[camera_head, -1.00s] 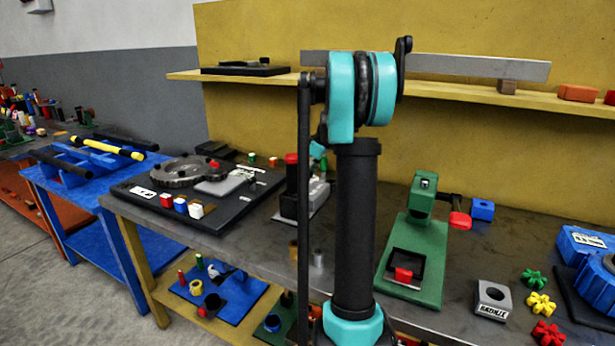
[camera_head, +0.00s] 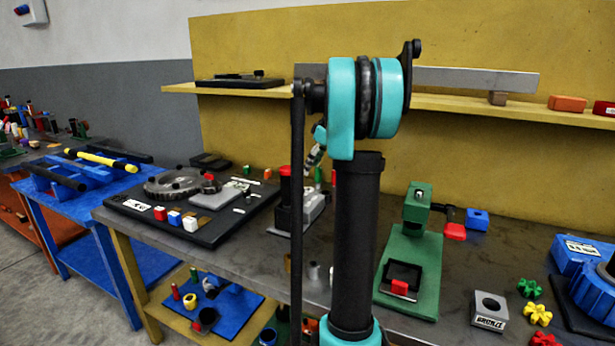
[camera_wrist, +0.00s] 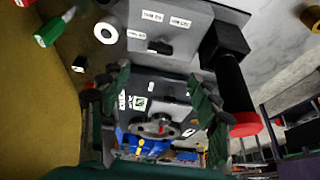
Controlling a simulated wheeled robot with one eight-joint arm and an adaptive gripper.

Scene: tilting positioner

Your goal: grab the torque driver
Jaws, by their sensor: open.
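I cannot tell for sure which thing is the torque driver. The likeliest is an upright black cylinder with a red end (camera_wrist: 232,90), rising from a black block on a grey labelled plate (camera_wrist: 155,28). In the head view, its red cap (camera_head: 291,170) shows just left of my arm's dark rod, which partly hides it. My gripper (camera_wrist: 158,80) shows in the wrist view as two dark green fingers spread apart, with nothing between them. The black cylinder is outside the right finger, close to it in the picture.
A black board (camera_head: 130,215) with a gear and coloured blocks lies left on the bench. A green fixture (camera_head: 412,265) and a grey block (camera_head: 489,311) stand right. A shelf (camera_head: 440,102) runs behind. A green piece (camera_wrist: 48,32) lies near the yellow panel.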

